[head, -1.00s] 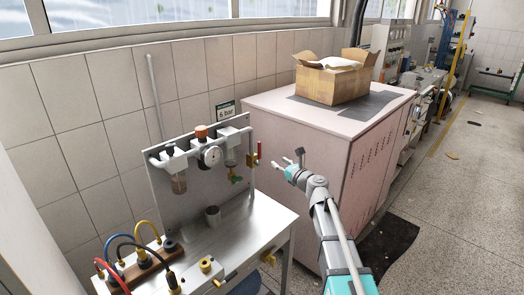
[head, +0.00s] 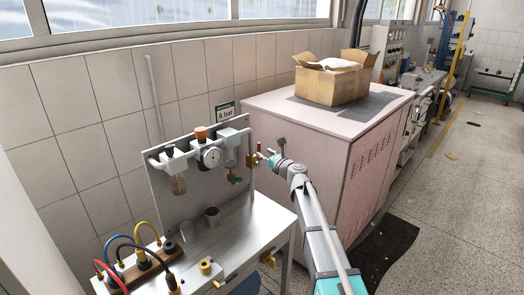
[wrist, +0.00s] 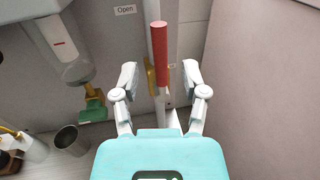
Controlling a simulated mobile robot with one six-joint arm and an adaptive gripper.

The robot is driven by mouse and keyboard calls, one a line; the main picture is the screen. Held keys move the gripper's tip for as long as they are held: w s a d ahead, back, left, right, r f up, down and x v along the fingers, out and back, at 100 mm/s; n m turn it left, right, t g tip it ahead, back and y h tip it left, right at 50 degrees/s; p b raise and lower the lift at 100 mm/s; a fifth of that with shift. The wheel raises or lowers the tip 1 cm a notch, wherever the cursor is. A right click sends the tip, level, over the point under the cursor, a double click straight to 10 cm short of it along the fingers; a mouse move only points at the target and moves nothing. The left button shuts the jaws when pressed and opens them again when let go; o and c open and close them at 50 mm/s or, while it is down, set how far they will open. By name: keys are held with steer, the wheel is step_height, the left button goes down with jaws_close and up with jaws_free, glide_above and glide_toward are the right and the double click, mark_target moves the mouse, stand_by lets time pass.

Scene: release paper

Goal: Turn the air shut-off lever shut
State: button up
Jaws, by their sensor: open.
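The air shut-off lever is a red handle (wrist: 159,55), upright between my two fingers in the wrist view. In the head view the red lever (head: 259,149) shows small at the right edge of the grey panel, above a brass valve body (head: 252,161). My gripper (wrist: 160,85) is open, with one finger on each side of the lever and a gap on both sides. In the head view my gripper (head: 266,157) is just right of the lever; whether it touches cannot be told there. A label reading "Open" (wrist: 125,9) is left of the lever.
The panel carries a gauge (head: 212,157), filter bowls and a green-handled drain (head: 236,180). A metal cup (head: 212,214) stands on the bench (head: 245,225). A pink cabinet (head: 330,150) with a cardboard box (head: 332,84) stands close behind my gripper.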

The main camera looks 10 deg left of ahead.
mark_target(260, 150)
steer(key=shift+x, duration=2.25)
jaws_close()
